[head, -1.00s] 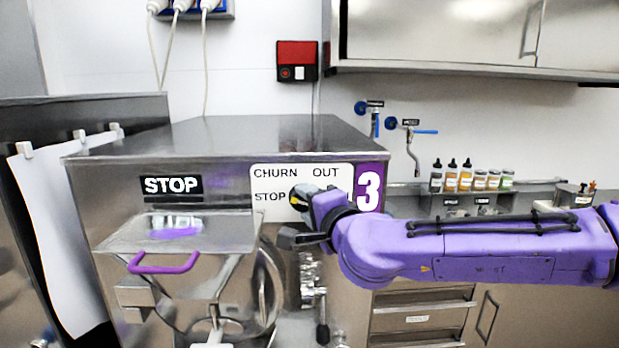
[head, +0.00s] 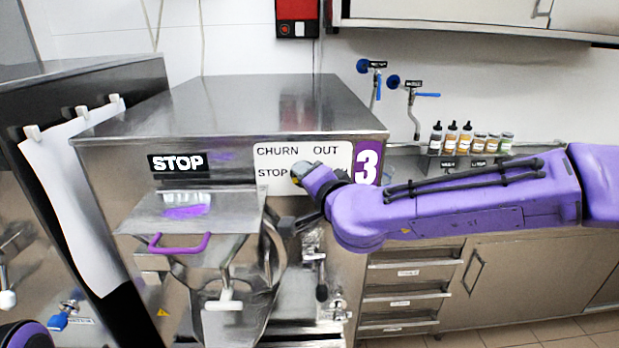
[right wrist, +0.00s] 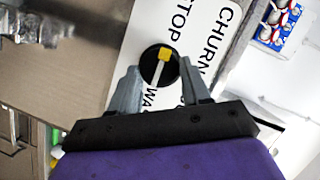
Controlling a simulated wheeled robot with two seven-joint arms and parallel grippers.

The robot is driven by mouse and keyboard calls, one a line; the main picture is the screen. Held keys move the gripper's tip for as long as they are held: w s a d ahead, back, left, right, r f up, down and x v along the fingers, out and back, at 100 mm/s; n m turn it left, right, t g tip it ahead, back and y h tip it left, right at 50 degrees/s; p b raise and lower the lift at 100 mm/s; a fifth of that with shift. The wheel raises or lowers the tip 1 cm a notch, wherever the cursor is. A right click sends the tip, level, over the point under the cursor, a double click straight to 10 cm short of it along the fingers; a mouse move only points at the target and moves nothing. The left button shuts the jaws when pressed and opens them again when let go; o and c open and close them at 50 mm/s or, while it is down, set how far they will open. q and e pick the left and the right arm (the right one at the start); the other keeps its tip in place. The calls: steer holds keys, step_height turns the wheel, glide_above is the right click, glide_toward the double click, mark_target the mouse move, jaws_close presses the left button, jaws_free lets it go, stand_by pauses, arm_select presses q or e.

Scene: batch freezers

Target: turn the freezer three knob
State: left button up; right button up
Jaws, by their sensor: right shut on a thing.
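Freezer three (head: 130,165) is a steel machine with a purple "3" label at its upper right. Its white panel (head: 280,152) reads CHURN, OUT and STOP. The knob (right wrist: 155,72) is round and black, with a white bar and a yellow end, in the right wrist view. The yellow end points roughly toward the word STOP. My right gripper (right wrist: 160,88) has its two grey fingers on either side of the knob, shut on it. In the head view my right gripper (head: 294,200) is at the panel and covers most of the knob. My left gripper is not in view.
Below the panel are a hopper lid with a purple handle (head: 180,244) and a lever with a black grip (head: 321,292). A white sheet (head: 75,190) hangs at the left. Bottles (head: 451,138) stand on the back counter at the right, above drawers (head: 405,293).

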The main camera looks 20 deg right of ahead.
steer(key=o, duration=1)
steer(key=shift+o, duration=0.2)
steer(key=s+r, duration=0.2)
steer(key=s, duration=0.8)
steer(key=shift+s+d+p, duration=0.15)
steer(key=shift+d+p, duration=0.05)
steer(key=shift+p, duration=0.2)
